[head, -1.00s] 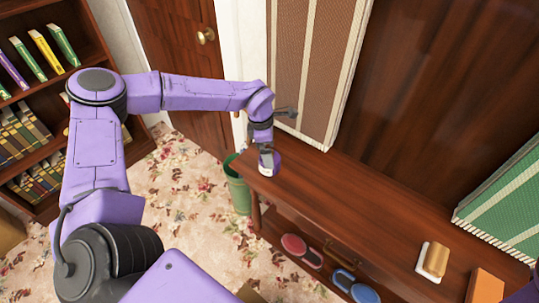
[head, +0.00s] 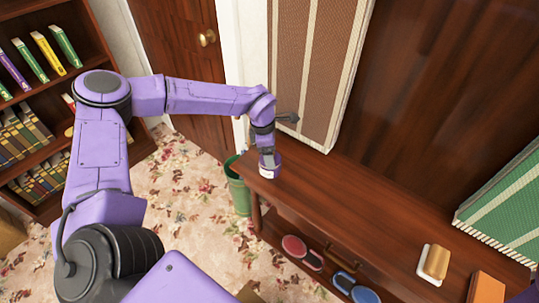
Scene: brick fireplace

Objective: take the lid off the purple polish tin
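The small purple tin (head: 270,171) with a pale patch on its side stands upright at the left end of the brown wooden table. My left gripper (head: 267,161) points down onto the tin from above, and its fingers are at the top of the tin. The fingers are small and dark here, so whether they are closed on the lid cannot be told. The lid is largely hidden under the gripper. My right gripper is not in view.
The wooden table (head: 345,205) is clear in its middle. A wooden-backed brush (head: 436,261) and an orange box (head: 486,288) lie at its right. Red (head: 300,251) and blue (head: 355,287) objects sit on the lower shelf. A green bin (head: 238,190) stands at the left end.

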